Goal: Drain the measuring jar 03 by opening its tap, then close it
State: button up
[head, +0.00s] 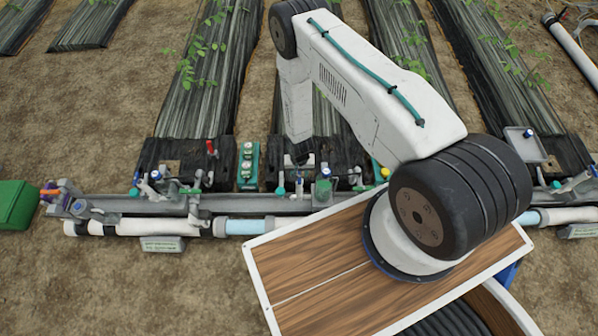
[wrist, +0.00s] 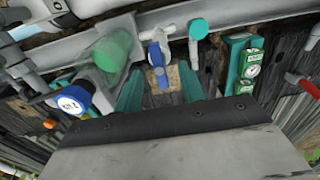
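In the head view my gripper (head: 301,158) points down at the pipe rail, and the arm hides part of what lies behind it. In the wrist view my gripper (wrist: 158,86) has two teal fingers spread apart with nothing held. A blue tap handle (wrist: 157,56) on a white fitting shows beyond and between the fingertips; I cannot tell whether they touch it. A blurred green cylinder (wrist: 112,48) stands left of it. I cannot read any label 03, so I cannot tell which part is measuring jar 03.
A blue knob with a white marked face (wrist: 72,103) is left of the fingers. A teal cap (wrist: 198,29), a green gauge block (wrist: 251,70) and a red lever (wrist: 303,84) are to the right. The grey rail (head: 115,206) carries several valves. A green box (head: 17,203) stands far left.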

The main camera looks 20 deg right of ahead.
jog(key=shift+f, duration=1.85)
jog(key=shift+c, duration=0.3)
grip_shut()
